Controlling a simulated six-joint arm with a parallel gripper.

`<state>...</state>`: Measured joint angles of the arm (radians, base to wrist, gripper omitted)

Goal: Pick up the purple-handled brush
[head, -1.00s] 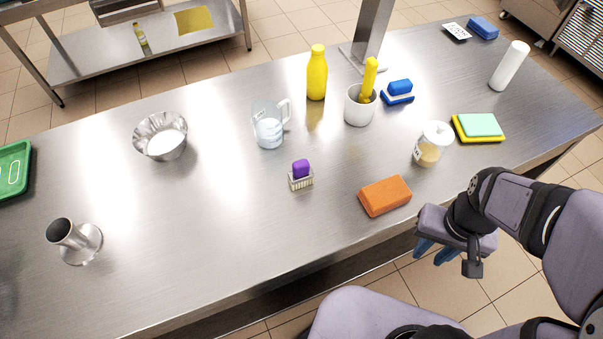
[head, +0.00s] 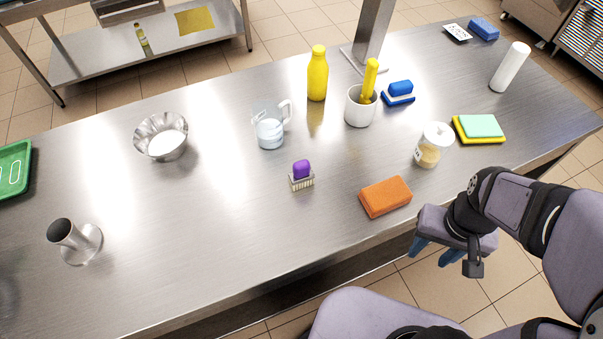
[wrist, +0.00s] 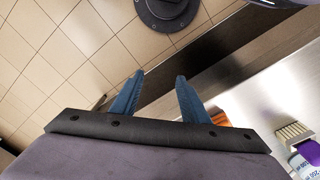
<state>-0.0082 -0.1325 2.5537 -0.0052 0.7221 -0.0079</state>
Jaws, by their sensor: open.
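The purple-handled brush (head: 302,173) stands upright on the steel table, purple handle up and pale bristles down, near the middle of the head view. It also shows at the right edge of the wrist view (wrist: 310,152), partly cut off. My gripper (head: 433,255) is open and empty, off the table's front edge, to the right of and nearer than the brush. Its two blue fingers also show apart in the wrist view (wrist: 160,77), with floor tiles and the table edge beyond them.
An orange block (head: 385,196) lies between the brush and my gripper. A measuring jug (head: 269,132), a white cup (head: 360,108) with a yellow-handled tool, a lidded jar (head: 431,147) and a yellow bottle (head: 317,75) stand farther back.

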